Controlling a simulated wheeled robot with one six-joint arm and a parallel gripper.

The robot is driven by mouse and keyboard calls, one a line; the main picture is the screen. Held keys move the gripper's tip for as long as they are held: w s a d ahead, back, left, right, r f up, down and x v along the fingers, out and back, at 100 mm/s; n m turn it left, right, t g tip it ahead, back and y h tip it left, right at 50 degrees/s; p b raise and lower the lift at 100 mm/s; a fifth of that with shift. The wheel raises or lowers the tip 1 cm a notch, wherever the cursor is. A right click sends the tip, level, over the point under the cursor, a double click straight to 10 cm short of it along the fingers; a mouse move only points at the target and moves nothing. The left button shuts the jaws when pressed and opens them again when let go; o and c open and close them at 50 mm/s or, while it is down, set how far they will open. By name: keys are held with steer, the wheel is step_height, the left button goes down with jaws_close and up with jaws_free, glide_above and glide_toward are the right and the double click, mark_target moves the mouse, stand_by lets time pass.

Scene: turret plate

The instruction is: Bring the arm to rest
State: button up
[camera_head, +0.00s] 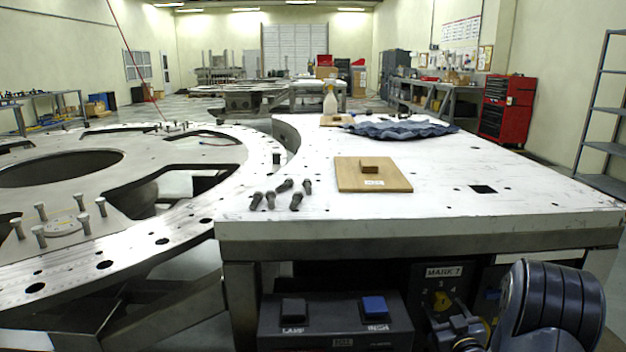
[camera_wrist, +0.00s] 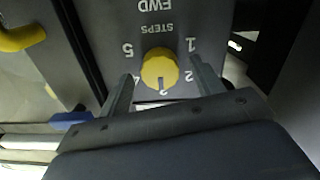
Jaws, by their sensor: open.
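My gripper (camera_wrist: 161,68) is open in the wrist view, one finger on each side of a yellow dial knob (camera_wrist: 158,72). I cannot tell whether the fingers touch the knob. The knob sits on a grey panel (camera_wrist: 185,18) lettered FWD and STEPS, with numbers around it, upside down in this view. In the head view the knob (camera_head: 442,301) shows under the label MARK 7, below the table's front edge. My gripper (camera_head: 456,329) is in front of it there, partly hidden by my dark arm link (camera_head: 555,305).
The white-topped table (camera_head: 440,205) overhangs the panel. A control box (camera_head: 335,322) with a black and a blue button stands left of my gripper. A wooden board (camera_head: 350,181) and several bolts (camera_head: 270,198) lie on the table. A yellow handle (camera_wrist: 20,38) shows in the wrist view.

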steer(key=shift+n+p, duration=1.05)
steer(key=shift+n, duration=1.25)
steer(key=shift+d, duration=0.1)
